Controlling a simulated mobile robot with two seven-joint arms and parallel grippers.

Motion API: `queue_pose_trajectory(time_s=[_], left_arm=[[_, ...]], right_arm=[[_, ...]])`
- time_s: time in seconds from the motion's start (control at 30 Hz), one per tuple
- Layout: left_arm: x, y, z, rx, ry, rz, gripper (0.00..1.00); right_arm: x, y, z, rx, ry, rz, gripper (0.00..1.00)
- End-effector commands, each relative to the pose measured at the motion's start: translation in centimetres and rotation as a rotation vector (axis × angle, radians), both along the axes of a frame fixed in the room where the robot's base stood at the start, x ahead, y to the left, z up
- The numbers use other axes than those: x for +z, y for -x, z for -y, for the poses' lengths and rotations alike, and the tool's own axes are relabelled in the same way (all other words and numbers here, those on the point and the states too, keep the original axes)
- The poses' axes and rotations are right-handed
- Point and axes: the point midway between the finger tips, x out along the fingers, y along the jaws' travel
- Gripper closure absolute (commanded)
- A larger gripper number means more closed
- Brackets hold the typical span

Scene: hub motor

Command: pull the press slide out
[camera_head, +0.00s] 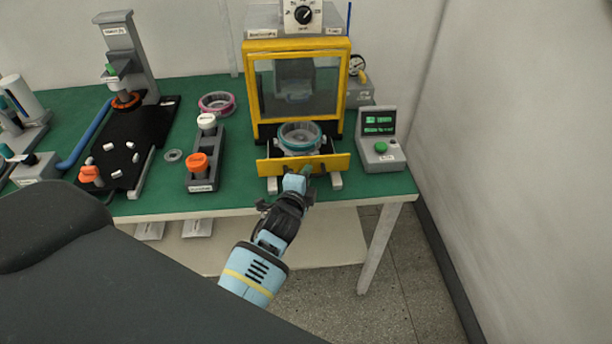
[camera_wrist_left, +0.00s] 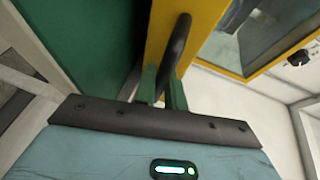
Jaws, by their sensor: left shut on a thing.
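The press slide has a yellow front panel (camera_head: 334,162) standing in front of the yellow-framed press (camera_head: 345,92). A teal-rimmed round part (camera_head: 300,137) sits on the slide behind the panel, just at the press opening. My left gripper (camera_head: 305,171) reaches the panel from the front. In the left wrist view its two green fingers (camera_wrist_left: 164,88) are shut on the dark curved handle (camera_wrist_left: 178,45) of the slide, against the yellow panel. The fingertips are small in the head view. My right gripper is in neither view.
A control box (camera_head: 382,145) with a green button stands right of the press. A grey tray (camera_head: 207,170) with white and orange knobs stands left. Pale rails (camera_head: 336,181) show under the panel near the green table's front edge. Walls close off the right and back.

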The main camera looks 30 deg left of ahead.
Motion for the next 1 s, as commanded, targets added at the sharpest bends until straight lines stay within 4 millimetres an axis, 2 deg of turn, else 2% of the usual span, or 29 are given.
queue_pose_trajectory(time_s=[0.1, 0.13, 0.27, 0.3, 0.67, 1.0], left_arm=[[0.1, 0.0, 0.0, 0.000, 0.000, 0.002, 1.00], [0.1, 0.0, 0.0, 0.000, 0.000, 0.002, 0.86], [0.1, 0.0, 0.0, 0.000, 0.000, 0.002, 0.69], [0.1, 0.0, 0.0, 0.000, 0.000, 0.001, 0.67], [0.1, 0.7, 0.1, 0.000, 0.000, 0.000, 0.67], [1.1, 5.3, 0.8, 0.000, 0.000, 0.001, 0.67]], right_arm=[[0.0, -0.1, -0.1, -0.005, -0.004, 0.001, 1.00], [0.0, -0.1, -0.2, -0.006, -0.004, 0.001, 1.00], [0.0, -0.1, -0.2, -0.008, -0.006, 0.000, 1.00], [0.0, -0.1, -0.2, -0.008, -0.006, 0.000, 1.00], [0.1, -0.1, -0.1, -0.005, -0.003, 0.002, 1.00], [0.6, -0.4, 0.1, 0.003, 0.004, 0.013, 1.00]])
